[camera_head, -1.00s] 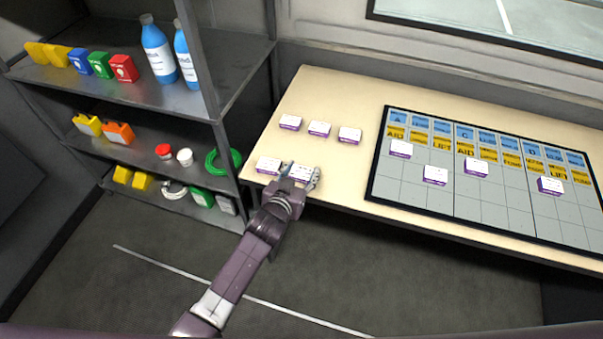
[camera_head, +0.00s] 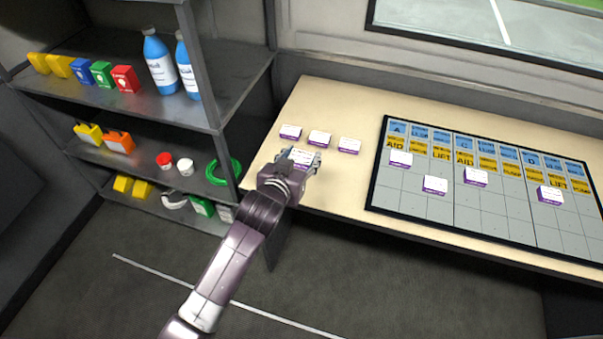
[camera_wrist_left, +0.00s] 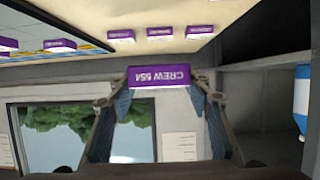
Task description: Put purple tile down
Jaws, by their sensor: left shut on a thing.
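My left gripper (camera_head: 301,160) is shut on a purple tile (camera_head: 304,154) with a white top, held raised over the left front part of the table. A gridded board (camera_head: 414,201) with blue and yellow header labels lies on the right of the table. My wrist covers part of the table's front left corner. My right gripper is not in view.
Three similar tiles stand in a row behind the gripper: left (camera_head: 290,132), middle (camera_head: 319,138), right (camera_head: 349,145). Several more stand on the board, one at its left (camera_head: 401,158). A metal shelf (camera_head: 150,104) with bottles and boxes stands left of the table (camera_head: 330,100).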

